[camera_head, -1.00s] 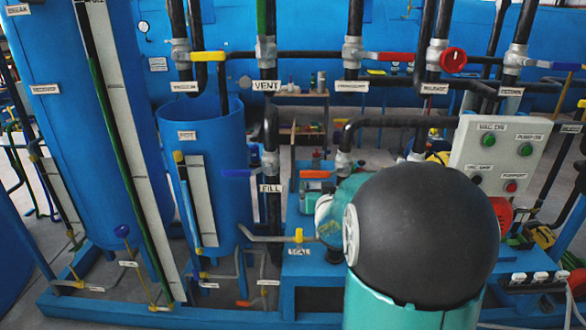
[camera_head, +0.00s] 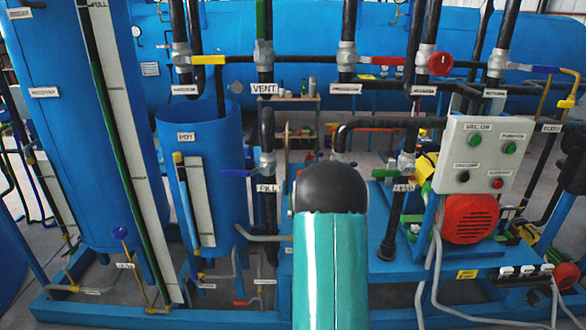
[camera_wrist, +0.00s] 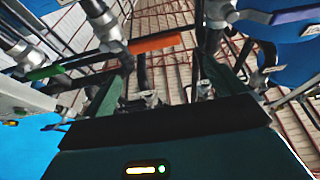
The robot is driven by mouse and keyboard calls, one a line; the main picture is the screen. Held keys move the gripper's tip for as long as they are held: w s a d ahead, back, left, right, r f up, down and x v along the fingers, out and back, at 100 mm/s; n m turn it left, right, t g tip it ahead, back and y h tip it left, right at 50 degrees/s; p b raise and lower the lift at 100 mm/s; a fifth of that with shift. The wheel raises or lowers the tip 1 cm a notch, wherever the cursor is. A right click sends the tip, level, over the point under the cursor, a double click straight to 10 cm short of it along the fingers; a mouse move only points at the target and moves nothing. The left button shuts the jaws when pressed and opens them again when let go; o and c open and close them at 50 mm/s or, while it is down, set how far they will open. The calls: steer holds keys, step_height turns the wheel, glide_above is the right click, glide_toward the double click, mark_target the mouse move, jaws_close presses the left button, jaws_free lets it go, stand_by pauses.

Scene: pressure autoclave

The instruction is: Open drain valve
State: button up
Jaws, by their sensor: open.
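No valve tag that I can read clearly says drain. Low valves with small, blurred tags stand below the tanks: one with a blue handle (camera_head: 121,233) at the left tank's foot, and one with an orange handle (camera_head: 245,302) below the pot. My gripper (camera_wrist: 165,64) is open and empty in the wrist view, its two dark green fingers apart. An orange lever (camera_wrist: 158,42) on a grey valve shows just beyond the fingertips; I cannot tell whether it touches them. In the head view my own arm hides my gripper.
Levers stand on the pipes: yellow (camera_head: 208,60), red (camera_head: 382,60) and blue (camera_head: 239,173). A control box (camera_head: 483,155) and red motor (camera_head: 470,219) stand at right. A blue base rail (camera_head: 150,318) crosses the front. In the wrist view, a green lever (camera_wrist: 45,72) and purple lever (camera_wrist: 293,14) flank the gripper.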

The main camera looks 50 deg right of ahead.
steer(key=x, duration=1.3)
steer(key=shift+d, duration=0.5)
steer(key=shift+s+r, duration=0.15)
steer(key=c, duration=1.1)
